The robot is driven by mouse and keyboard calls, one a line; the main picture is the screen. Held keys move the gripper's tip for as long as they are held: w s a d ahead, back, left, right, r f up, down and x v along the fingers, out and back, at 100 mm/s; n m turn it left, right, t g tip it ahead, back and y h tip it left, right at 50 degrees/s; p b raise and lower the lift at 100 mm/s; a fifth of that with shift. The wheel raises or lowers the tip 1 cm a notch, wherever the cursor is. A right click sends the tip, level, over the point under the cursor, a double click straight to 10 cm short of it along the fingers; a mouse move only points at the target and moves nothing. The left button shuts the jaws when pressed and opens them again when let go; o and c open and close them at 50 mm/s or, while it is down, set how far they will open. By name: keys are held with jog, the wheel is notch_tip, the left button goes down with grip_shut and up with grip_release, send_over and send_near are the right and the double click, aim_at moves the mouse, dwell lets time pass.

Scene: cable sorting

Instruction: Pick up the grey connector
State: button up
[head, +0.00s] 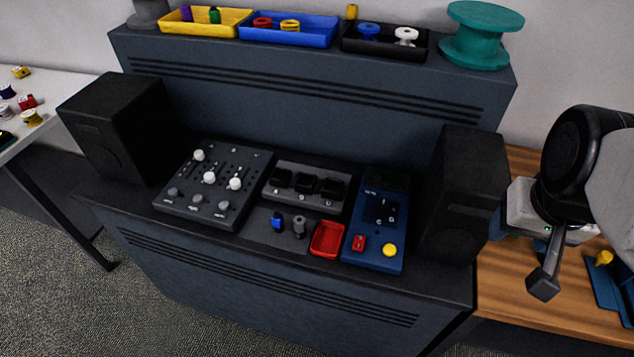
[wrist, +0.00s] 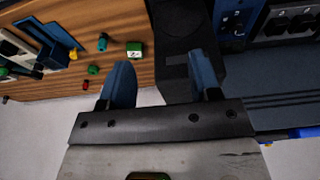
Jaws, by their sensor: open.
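The grey connector (head: 299,228) stands on the dark console, between the blue connector (head: 277,222) and a small red tray (head: 327,239). My gripper (head: 543,284) is at the right in the head view, over the wooden table and well away from the connector. In the wrist view its two blue fingers (wrist: 163,78) are spread, with nothing held between them.
A tall black speaker (head: 460,195) stands between my gripper and the connector. A blue panel (head: 378,230) with knobs and a grey slider panel (head: 212,185) flank the connector area. The wooden table (wrist: 125,70) carries several small coloured parts. Trays line the upper shelf (head: 290,72).

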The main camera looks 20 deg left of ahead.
jog(key=shift+a, duration=0.1)
jog(key=m+t+y, duration=0.1)
jog(key=m+y, duration=1.2)
jog(key=m, duration=0.8)
send_over(300, 227)
jog(key=d, duration=0.2)
notch_tip(300, 227, down, 17)
jog(key=shift+w+r, duration=0.15)
jog(key=shift+w, duration=0.15)
jog(key=shift+f, duration=1.75)
jog(key=shift+f, duration=0.1)
